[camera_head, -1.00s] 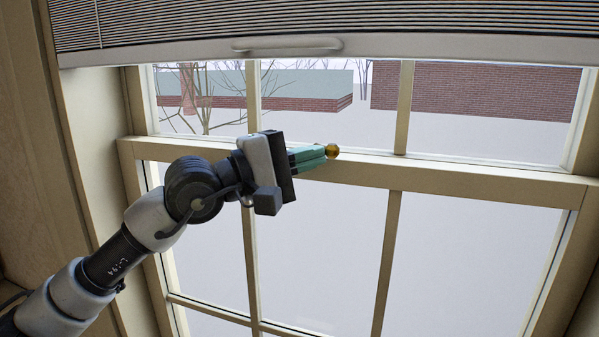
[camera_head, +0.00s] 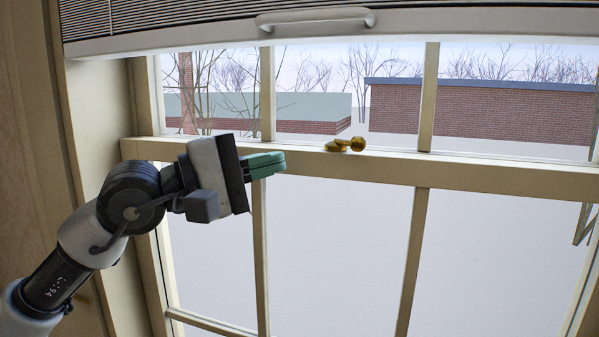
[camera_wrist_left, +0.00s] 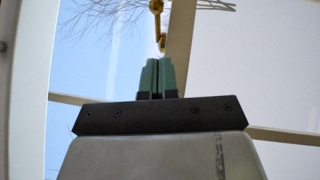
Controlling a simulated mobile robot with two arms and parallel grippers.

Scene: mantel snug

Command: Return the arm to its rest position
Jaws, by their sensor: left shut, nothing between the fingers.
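My left gripper (camera_head: 282,162) is in front of the window, left of the brass window latch (camera_head: 345,145). Its green fingers are together with nothing between them. The latch sits on the middle rail of the window, and a clear gap separates it from the fingertips in the head view. In the left wrist view the shut fingers (camera_wrist_left: 157,62) point toward the brass latch (camera_wrist_left: 157,22), which appears beyond their tips. My right gripper is not in view.
The window's middle rail (camera_head: 480,172) and upright bars stand behind my arm. A blind with a white bottom bar (camera_head: 200,32) hangs across the top, with a handle (camera_head: 315,18). The wooden window frame (camera_head: 90,120) is close on the left.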

